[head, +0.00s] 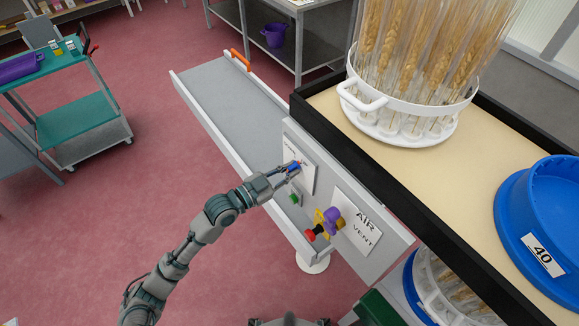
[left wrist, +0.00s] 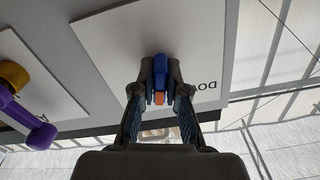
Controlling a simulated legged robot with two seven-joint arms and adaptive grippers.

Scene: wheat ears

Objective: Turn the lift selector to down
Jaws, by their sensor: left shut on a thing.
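The lift selector, a small blue knob (head: 296,166) with an orange tip, sits on a white label plate (head: 308,178) on the grey panel. My left gripper (head: 287,173) is shut on it. In the left wrist view the blue knob (left wrist: 160,68) stands between the two fingertips (left wrist: 160,88), its orange end towards the bottom of the picture. My right gripper is not in view.
Right of the selector are a green button (head: 294,199), a red knob (head: 311,235), a purple handle (head: 332,214) and an "AIR VENT" plate (head: 358,229). A grey trough (head: 225,95) runs behind. A wheat-ear rack (head: 400,122) and blue tub (head: 515,225) stand on the bench.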

